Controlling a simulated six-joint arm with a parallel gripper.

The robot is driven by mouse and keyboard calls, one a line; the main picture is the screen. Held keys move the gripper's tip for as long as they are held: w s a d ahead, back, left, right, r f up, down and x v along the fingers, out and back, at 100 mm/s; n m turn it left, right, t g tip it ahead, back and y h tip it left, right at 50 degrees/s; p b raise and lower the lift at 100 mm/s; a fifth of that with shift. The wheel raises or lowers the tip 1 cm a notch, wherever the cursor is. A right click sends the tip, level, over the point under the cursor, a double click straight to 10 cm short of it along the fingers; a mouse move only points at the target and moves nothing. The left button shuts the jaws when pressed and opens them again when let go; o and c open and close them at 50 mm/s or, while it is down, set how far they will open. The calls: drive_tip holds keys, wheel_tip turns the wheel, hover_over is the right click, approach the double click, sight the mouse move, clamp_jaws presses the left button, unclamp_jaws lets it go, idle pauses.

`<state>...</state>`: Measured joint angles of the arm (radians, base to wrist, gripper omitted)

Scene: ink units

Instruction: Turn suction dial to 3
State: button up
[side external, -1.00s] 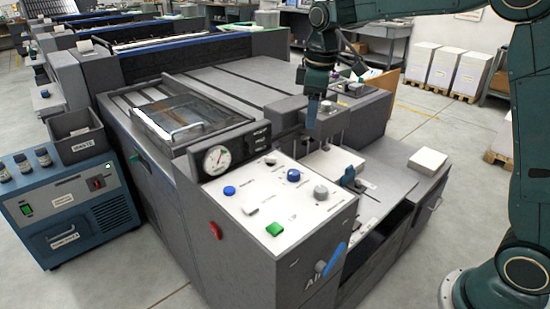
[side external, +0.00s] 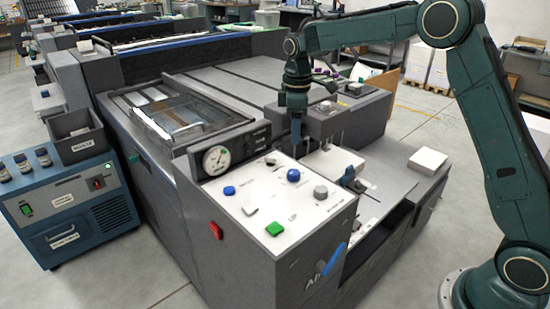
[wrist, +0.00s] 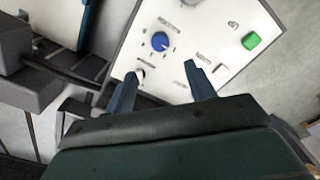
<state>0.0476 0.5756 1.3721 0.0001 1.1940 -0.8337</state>
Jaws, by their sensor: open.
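A white control panel (side external: 272,202) tops the near corner of the grey machine. A round blue dial (side external: 293,175) stands on its right half. In the wrist view this blue dial (wrist: 159,41) has marks around it; the lettering is too blurred to read, so I cannot tell which dial is suction or its setting. A grey dial (side external: 320,192) sits nearer the front right edge. My gripper (side external: 296,138) hangs above the panel's far side, behind the blue dial and apart from it. In the wrist view its fingers (wrist: 162,88) are spread and empty, pointing towards the panel.
The panel also bears a blue button (side external: 229,190), a pale switch (side external: 250,211), a green button (side external: 274,229) and a small grey knob (side external: 270,161). A pressure gauge (side external: 216,159) stands behind the left side. A paper stack (side external: 428,160) lies at right.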

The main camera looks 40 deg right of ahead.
sight(294, 172)
wheel_tip(294, 172, down, 12)
drive_tip(key=shift+f, duration=0.25)
idle(0.4)
drive_tip(key=shift+c, duration=0.2)
drive_tip(key=c, duration=0.9)
